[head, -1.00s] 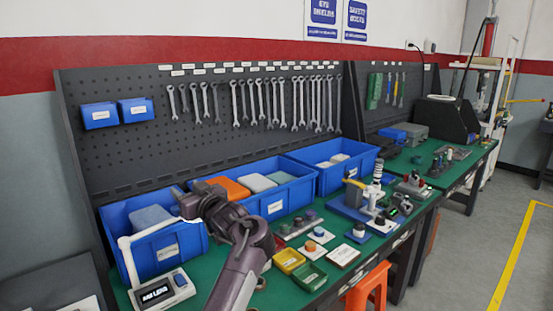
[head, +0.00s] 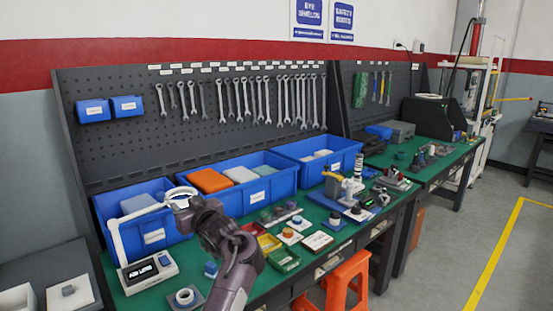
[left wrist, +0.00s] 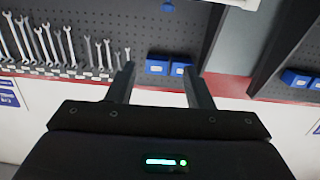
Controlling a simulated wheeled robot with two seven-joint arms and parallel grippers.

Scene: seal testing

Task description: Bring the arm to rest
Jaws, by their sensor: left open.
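My left arm comes up from the bottom of the head view, and its gripper end (head: 184,201) is above the bench's left part, in front of the blue bins. In the left wrist view the left gripper (left wrist: 159,72) is open, its two dark fingers well apart with nothing between them. That view shows the pegboard (left wrist: 150,30) upside down beyond the fingers. My right gripper is in neither view.
The green bench (head: 215,289) holds large blue bins (head: 158,236), a white-armed ring lamp (head: 117,240) close to the gripper, a display box (head: 149,274), small trays (head: 284,261) and a blue-based fixture (head: 333,204). An orange stool (head: 346,280) stands in front.

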